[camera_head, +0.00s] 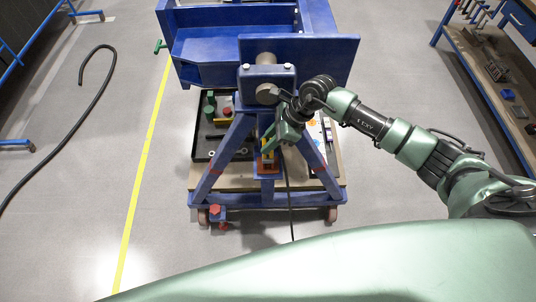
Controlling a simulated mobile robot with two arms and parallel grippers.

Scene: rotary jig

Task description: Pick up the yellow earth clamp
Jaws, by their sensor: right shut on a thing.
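The yellow earth clamp (266,155) is small in the head view, low at the middle of the blue rotary jig's stand. My right gripper (272,144) reaches down to it from the upper right, between the stand's two slanted legs. Its jaws are shut on the clamp, and the fingers hide part of it. The clamp is just above or on an orange-red part (266,169); I cannot tell whether they touch. A dark cable (289,205) hangs from near the gripper to the floor. My left gripper is not in view.
The blue jig (210,52) stands on a wheeled base with a wooden shelf (225,182). A black tray (207,150) with green, red and yellow items lies behind the left leg. A workbench (480,60) is at right. A black hose (70,130) lies on the open floor left.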

